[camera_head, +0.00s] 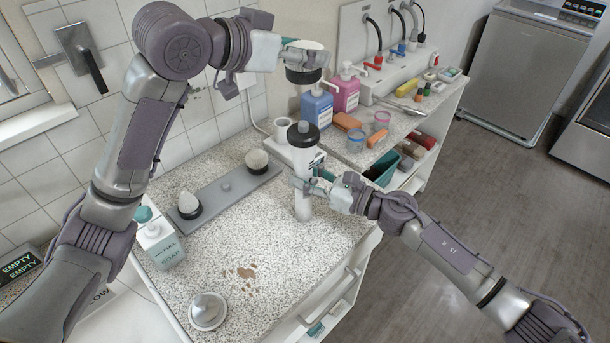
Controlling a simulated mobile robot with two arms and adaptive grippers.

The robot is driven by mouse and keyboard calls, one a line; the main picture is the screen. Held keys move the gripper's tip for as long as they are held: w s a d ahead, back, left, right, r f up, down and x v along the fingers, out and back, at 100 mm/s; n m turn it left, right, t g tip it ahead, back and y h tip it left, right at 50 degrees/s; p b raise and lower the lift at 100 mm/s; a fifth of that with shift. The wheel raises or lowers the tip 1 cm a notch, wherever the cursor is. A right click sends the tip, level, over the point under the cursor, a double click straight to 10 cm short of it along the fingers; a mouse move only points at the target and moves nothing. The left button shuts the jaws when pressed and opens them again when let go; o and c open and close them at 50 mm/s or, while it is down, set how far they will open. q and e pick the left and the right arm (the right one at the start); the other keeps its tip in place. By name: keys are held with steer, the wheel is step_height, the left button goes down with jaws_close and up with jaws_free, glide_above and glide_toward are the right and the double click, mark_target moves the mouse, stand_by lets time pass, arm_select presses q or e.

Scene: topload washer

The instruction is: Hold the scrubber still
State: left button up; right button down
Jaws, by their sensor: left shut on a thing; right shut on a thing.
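The scrubber (302,150) is a white upright cylinder with a black rounded top, standing over the speckled counter. My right gripper (310,186) is shut around its body from the right. I cannot tell whether its lower end touches the counter. My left gripper (292,45) is higher and is shut on a brush head (304,74) with a pale top and black lower part. That head is above the scrubber's black top, apart from it in the picture. A grey tray (226,192) carries a white pointed head (188,202) and a round pale head (257,158).
A soap bottle (162,242) stands at the counter's left, with a brown stain (248,281) and a silver cone (207,309) in front. Blue (317,107) and pink (345,90) bottles, sponges and cups crowd the shelf behind.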

arm_select(q)
glide_above(302, 123)
steer(key=shift+f, duration=3.9)
steer(key=shift+f, duration=1.45)
steer(key=o, duration=1.2)
steer(key=v, duration=1.2)
steer(key=shift+w, duration=0.15)
steer(key=shift+c, duration=0.2)
